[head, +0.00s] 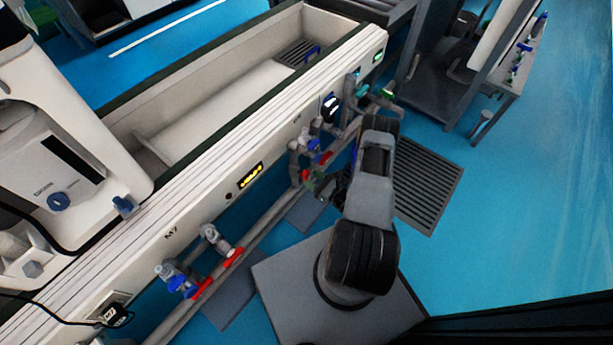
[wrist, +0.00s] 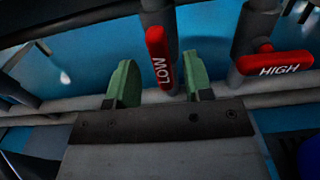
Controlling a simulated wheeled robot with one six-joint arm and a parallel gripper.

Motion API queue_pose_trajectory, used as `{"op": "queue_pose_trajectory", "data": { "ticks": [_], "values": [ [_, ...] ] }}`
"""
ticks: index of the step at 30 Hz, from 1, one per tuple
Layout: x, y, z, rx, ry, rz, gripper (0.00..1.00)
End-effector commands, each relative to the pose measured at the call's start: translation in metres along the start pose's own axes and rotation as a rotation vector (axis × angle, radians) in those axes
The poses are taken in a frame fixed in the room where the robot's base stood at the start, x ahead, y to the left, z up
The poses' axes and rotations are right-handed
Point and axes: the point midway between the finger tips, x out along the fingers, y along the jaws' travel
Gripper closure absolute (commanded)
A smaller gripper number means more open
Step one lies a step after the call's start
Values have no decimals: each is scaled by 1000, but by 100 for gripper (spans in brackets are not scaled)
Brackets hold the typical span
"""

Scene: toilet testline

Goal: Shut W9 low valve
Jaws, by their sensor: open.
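The low valve has a red handle marked LOW (wrist: 160,58) in the wrist view. The handle lies roughly along its grey pipe. My gripper (wrist: 160,83) is open, with one green finger on each side of the handle's lower end in the picture. No contact shows, and I cannot tell the depth gap. In the head view my gripper (head: 315,184) is by the pipes on the bench front, partly hidden by my arm. A W9 label is not readable in either view.
A red handle marked HIGH (wrist: 279,65) sits to the right, crosswise to its pipe. Horizontal grey pipes (wrist: 60,105) run behind the fingers. In the head view, other red and blue valves (head: 190,284) are at lower left under the M7 label. Blue floor (head: 500,220) is open at right.

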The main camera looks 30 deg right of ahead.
Motion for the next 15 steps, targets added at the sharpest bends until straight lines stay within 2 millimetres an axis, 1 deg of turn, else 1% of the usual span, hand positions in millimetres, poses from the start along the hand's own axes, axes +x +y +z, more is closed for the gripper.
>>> {"op": "queue_pose_trajectory", "data": {
  "ticks": [1, 6, 10, 15],
  "values": [
    [8, 1, -1, -2, -2, 5, 53],
    [25, 0, 0, -2, -1, 3, 53],
    [32, 0, 0, -1, -1, 1, 53],
    [35, 0, 0, 0, -1, 0, 53]
  ]
}}
